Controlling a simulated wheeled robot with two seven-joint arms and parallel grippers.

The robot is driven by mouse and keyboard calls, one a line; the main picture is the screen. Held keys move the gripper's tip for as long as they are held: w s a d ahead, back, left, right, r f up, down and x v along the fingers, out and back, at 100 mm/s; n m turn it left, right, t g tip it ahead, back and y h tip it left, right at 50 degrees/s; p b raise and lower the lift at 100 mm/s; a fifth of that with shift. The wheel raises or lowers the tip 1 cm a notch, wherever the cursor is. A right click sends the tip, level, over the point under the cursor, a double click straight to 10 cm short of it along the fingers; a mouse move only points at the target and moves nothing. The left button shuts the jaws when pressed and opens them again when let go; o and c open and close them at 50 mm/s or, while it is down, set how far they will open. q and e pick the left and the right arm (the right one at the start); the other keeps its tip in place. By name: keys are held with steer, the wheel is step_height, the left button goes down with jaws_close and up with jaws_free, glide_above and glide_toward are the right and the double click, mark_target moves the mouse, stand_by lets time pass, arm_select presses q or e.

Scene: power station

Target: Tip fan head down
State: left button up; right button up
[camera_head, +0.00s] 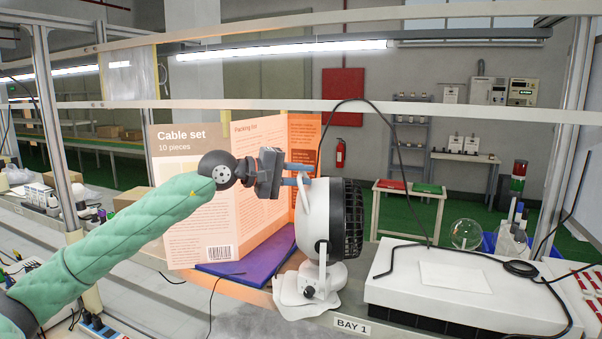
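A white fan with a black grille (352,218) stands upright on the bench, its grille facing right. Its white head (313,214) sits on a stand with a pivot knob, on a white foot (300,292). My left gripper (305,175) comes in from the left at the upper back of the fan head. Its two blue fingers are spread apart, one above the other, with their tips at the head's upper rear edge. Whether they touch the head cannot be told. My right gripper is not in view.
A folded cardboard "Cable set" board (195,180) stands behind my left arm. A purple-blue flat item (235,262) lies left of the fan. A white box (470,285) with a black cable is at right. A rail (450,112) crosses above the fan.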

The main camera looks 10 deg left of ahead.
mark_target(339, 191)
arm_select(q)
steer(key=shift+a, duration=0.15)
jaws_close()
steer(key=shift+d, duration=0.2)
steer(key=shift+d+r+b, duration=0.1)
steer(key=shift+d+b, duration=0.25)
steer(key=shift+b, duration=0.15)
steer(key=d+y+b, duration=0.1)
steer(key=d+m+g+y, duration=0.1)
steer(key=d+b, duration=0.1)
steer(key=shift+w+d+r+y+b, duration=0.2)
steer(key=shift+d+r+y+b, duration=0.15)
steer(key=shift+d+r+y, duration=0.05)
steer(key=d+b, duration=0.1)
steer(key=d+y+b, duration=0.1)
steer(key=d+m+g+y+b, duration=0.1)
steer(key=d, duration=0.1)
steer(key=shift+w+f, duration=0.25)
steer(key=shift+d+b, duration=0.1)
steer(key=shift+b, duration=0.3)
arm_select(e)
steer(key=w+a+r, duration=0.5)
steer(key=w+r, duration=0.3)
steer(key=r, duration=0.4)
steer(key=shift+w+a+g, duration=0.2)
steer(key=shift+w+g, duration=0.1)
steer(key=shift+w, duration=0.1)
